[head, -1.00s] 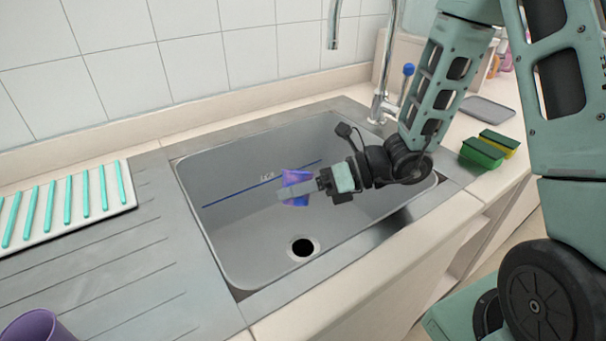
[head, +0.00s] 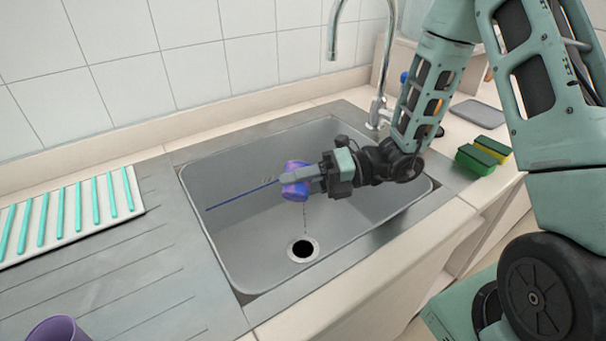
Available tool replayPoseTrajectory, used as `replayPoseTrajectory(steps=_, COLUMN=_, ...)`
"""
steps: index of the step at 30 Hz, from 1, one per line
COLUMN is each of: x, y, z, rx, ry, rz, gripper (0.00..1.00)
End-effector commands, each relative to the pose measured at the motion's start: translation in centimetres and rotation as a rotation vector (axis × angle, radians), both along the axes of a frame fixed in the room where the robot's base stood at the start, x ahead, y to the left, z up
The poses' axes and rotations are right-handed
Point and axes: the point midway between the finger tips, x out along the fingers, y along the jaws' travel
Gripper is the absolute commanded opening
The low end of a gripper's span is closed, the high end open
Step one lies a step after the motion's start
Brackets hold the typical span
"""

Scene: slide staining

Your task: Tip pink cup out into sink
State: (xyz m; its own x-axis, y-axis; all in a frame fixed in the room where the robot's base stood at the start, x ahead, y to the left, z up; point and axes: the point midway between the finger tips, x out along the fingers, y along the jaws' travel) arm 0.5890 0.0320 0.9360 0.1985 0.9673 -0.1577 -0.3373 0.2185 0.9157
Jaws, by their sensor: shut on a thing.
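The pink cup (head: 296,167) shows pink-violet with blue patches. My gripper (head: 296,187) is shut on it and holds it in the air over the sink (head: 235,240). The fingers cover part of the cup. The cup looks tilted, but I cannot tell exactly which way its mouth faces. A thin dark broken line, like drips, runs down below the cup toward the round drain (head: 303,249).
A chrome tap (head: 380,85) rises behind the sink. Green-and-yellow sponges (head: 480,157) lie to the right. A white rack with teal bars (head: 140,203) is at left. A purple cup (head: 58,330) stands at lower left.

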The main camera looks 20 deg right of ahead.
Motion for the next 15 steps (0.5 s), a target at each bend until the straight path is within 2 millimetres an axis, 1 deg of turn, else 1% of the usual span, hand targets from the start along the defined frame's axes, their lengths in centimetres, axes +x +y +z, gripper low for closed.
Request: replayPoseTrajectory(steps=15, x=0.07, y=-0.03, z=0.25, rx=0.030, ry=0.047, rz=0.001, gripper=0.26)
